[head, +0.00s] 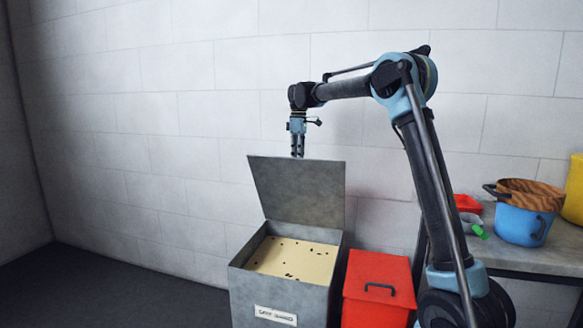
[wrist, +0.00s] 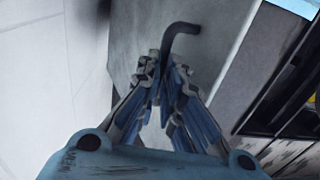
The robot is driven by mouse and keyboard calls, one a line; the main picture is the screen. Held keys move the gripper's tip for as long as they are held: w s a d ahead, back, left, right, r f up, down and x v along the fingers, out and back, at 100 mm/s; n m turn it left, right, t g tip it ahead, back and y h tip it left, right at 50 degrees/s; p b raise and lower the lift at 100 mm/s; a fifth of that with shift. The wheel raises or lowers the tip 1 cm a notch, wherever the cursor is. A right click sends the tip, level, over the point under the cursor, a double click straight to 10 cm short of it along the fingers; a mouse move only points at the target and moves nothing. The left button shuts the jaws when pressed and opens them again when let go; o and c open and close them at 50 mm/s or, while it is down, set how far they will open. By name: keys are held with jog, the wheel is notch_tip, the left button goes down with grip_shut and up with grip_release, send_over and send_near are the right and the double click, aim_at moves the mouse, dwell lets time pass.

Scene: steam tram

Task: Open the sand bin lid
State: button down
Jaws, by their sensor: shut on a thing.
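The grey sand bin (head: 285,298) stands against the wall, with a small label plate on its front. Its lid (head: 298,190) is raised and stands steeply up from the back edge. Pale sand (head: 292,260) with dark specks shows inside. My gripper (head: 297,154) points down at the lid's top edge, and its tips are partly hidden behind the lid. In the wrist view the fingers (wrist: 166,72) are shut on the dark bent lid handle (wrist: 182,32), which juts from the lid's grey face (wrist: 130,55).
A red lidded box (head: 378,285) stands close to the bin's right side. A bench (head: 540,262) at the right bears a blue pot (head: 522,226), a wooden bowl (head: 532,190) and a red tray (head: 467,204). Dark floor (head: 110,290) lies clear at the left.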

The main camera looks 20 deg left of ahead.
jog(key=w, duration=0.9)
jog(key=shift+w+d+r, duration=0.25)
jog(key=shift+r, duration=0.05)
jog(key=c, duration=2)
grip_release()
jog(key=o, duration=0.3)
jog(key=w+f, duration=0.3)
jog(key=shift+w+f, duration=0.15)
jog(key=shift+w, duration=0.05)
jog(key=shift+s+a+r, duration=0.1)
jog(key=shift+s+r, duration=0.15)
jog(key=shift+r, duration=2.05)
jog(key=shift+s+a+r, duration=0.1)
jog(key=shift+s+r, duration=0.15)
jog(key=shift+r, duration=2.1)
jog(key=shift+s+a+r, duration=0.1)
jog(key=shift+s+r, duration=0.15)
jog(key=shift+r, duration=2.05)
